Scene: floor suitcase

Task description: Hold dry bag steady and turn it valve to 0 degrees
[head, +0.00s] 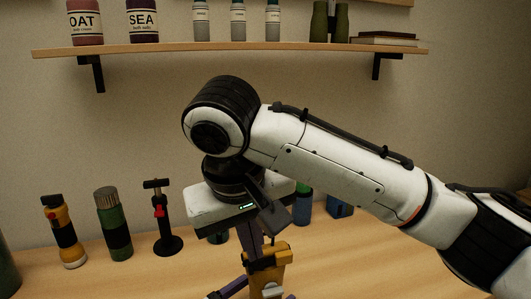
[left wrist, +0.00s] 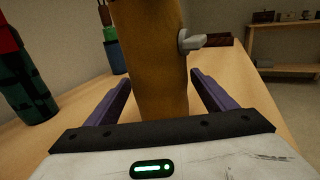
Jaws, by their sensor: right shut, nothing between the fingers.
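The dry bag is a tall, yellow-brown upright shape (left wrist: 152,60) in the left wrist view. In the head view, the bag's yellow top (head: 268,259) shows just below my right gripper (head: 256,238). My right gripper points down, shut and empty. Its fingertips are partly hidden, so contact with the bag is unclear.
On the wooden table stand a yellow-black flashlight (head: 64,232), a green bottle (head: 113,225) and a black pump-like tool (head: 160,220). Blue items stand partly hidden behind my right arm. A wall shelf (head: 230,47) with jars and bottles is above. The front right table is clear.

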